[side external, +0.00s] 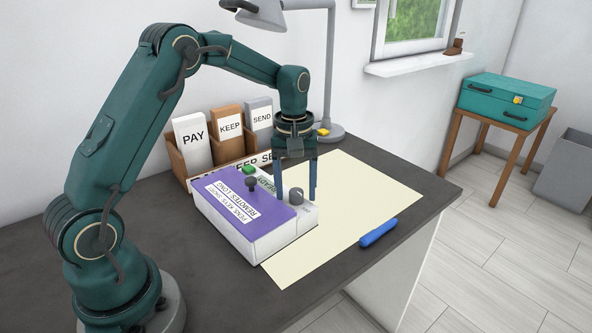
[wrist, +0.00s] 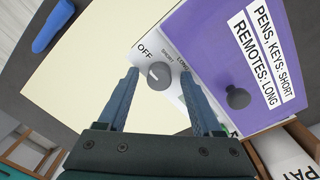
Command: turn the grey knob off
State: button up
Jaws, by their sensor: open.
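The grey knob (side external: 296,195) stands on the white end panel of a purple-topped box (side external: 238,203). In the wrist view the knob (wrist: 159,75) has a pale mark on its left side, and OFF, SHORT and LONG are printed around it. OFF is up and left of the knob; I cannot tell exactly which word the mark meets. My gripper (side external: 296,190) points down over the knob with its fingers apart. In the wrist view its fingertips (wrist: 158,72) lie on either side of the knob, and I see no clear contact.
A dark round handle (side external: 252,184) and a green part (side external: 249,169) stand on the box. A rack of PAY, KEEP and SEND folders (side external: 230,128) and a lamp (side external: 331,70) are behind.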

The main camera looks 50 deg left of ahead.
aim_at(300, 193)
jog(key=m, duration=0.4)
jog(key=shift+m, duration=0.4)
jog(key=m, duration=0.3)
jog(key=shift+m, duration=0.3)
jog(key=m, duration=0.4)
jog(key=shift+m, duration=0.3)
jog(key=m, duration=0.3)
jog(key=shift+m, duration=0.3)
jog(key=r, duration=0.5)
jog(key=d+r, duration=0.1)
jog(key=r, duration=0.2)
jog(key=shift+w, duration=0.2)
jog(key=s+d+r+t, duration=0.3)
jog(key=s+d+r, duration=0.15)
jog(key=r, duration=0.25)
jog(key=s+d+f+n+t, duration=0.1)
jog(key=s+d+f+n, duration=0.1)
jog(key=s+n, duration=0.35)
jog(key=s+d+f+n+t, duration=0.2)
jog(key=s+f, duration=0.1)
jog(key=s, duration=0.6)
jog(key=shift+n+h, duration=0.65)
jog(key=shift+h, duration=0.25)
jog(key=shift+w+d+r, duration=1.25)
